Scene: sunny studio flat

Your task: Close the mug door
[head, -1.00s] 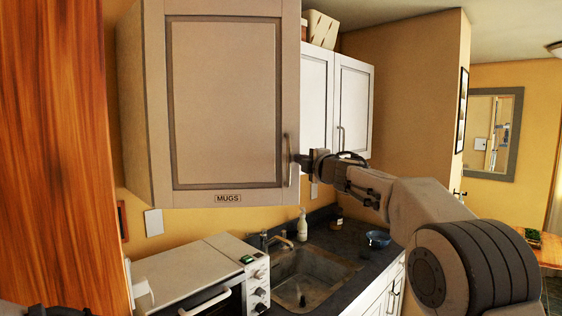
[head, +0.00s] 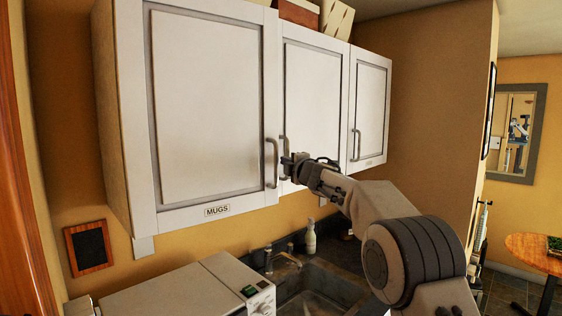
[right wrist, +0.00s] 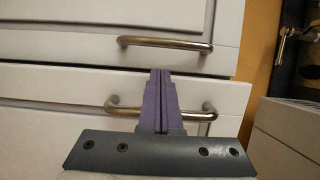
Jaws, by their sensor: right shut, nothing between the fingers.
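The mug door (head: 205,100) is the white left door of the wall cabinet, with a MUGS label at its bottom. In the head view it lies flush or nearly flush with the neighbouring doors; a small gap cannot be ruled out. Its bar handle (head: 271,163) is at its right edge. My right gripper (head: 287,166) is just right of this handle, at the seam with the middle door. In the right wrist view its shut, empty purple fingers (right wrist: 160,75) pass in front of the lower handle (right wrist: 207,112), tips near the seam. Contact cannot be told. My left gripper is out of view.
The middle door (head: 313,110) and right door (head: 371,110) look shut. Boxes (head: 318,14) stand on top of the cabinet. Below are a white countertop oven (head: 170,290), a sink (head: 315,289) and a soap bottle (head: 310,237). A round wooden table (head: 537,250) is at the right.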

